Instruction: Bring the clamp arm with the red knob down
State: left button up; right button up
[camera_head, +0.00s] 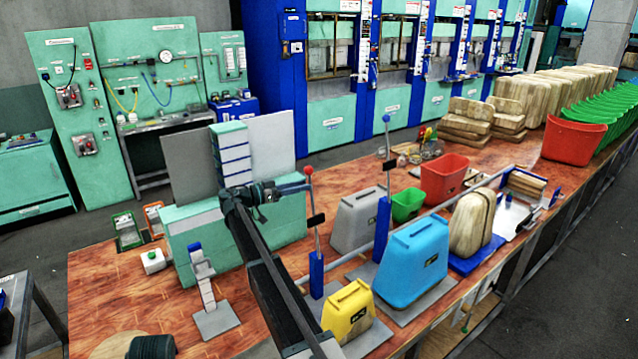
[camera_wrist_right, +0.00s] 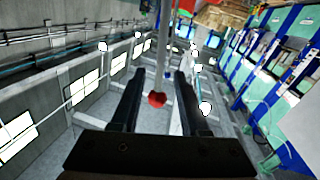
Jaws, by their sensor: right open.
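The clamp arm with the red knob (camera_head: 308,170) is a thin metal rod standing nearly upright above a blue post (camera_head: 316,276), with a black block (camera_head: 316,220) partway along it. My right gripper (camera_head: 300,187) reaches in from the left, its fingertips at the rod just below the knob. In the right wrist view the red knob (camera_wrist_right: 157,99) and rod show between the two spread fingers (camera_wrist_right: 160,75). The gripper is open; contact cannot be told. My left gripper is not in view.
A second clamp arm with a blue knob (camera_head: 386,118) stands upright to the right. A yellow block (camera_head: 348,311), a blue block (camera_head: 412,265) and a grey block (camera_head: 357,221) stand near the posts. A mint-green box (camera_head: 190,241) with grey panels stands left of the red-knob arm.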

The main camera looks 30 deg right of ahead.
jog(key=d, duration=0.7)
jog(key=shift+s, duration=0.45)
grip_shut()
dwell(1.0)
